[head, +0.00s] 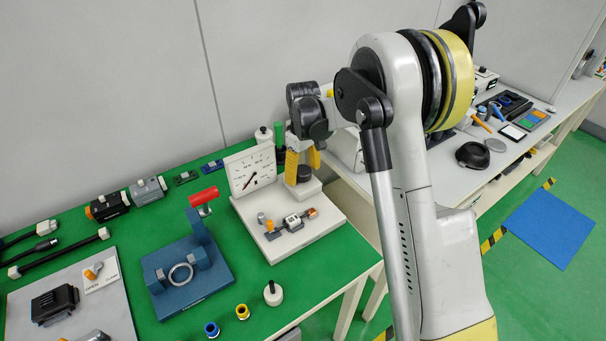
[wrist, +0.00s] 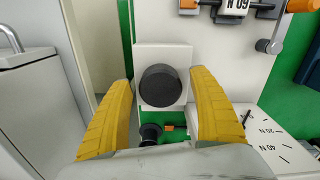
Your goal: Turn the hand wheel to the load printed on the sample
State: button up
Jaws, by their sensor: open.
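In the head view my gripper (head: 302,167) is over the wheel. The sample (head: 292,222) lies in a holder on the white base (head: 275,246). Its label, upside down in the wrist view (wrist: 236,8), reads 60 N. The white dial (head: 252,170) stands left of the wheel, its needle pointing to the lower left.
A blue fixture (head: 187,272) with a red handle stands left of the base on the green mat. A white container (wrist: 33,110) stands close to the left finger in the wrist view. Small rings and a white knob (head: 273,293) lie in front.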

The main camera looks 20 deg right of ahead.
jog(key=c, duration=1.2)
jog(key=shift+m, duration=0.4)
jog(key=m+p, duration=0.1)
jog(key=m, duration=0.2)
jog(key=shift+a+m, duration=0.1)
jog(key=shift+m, duration=2)
jog(key=o, duration=1.2)
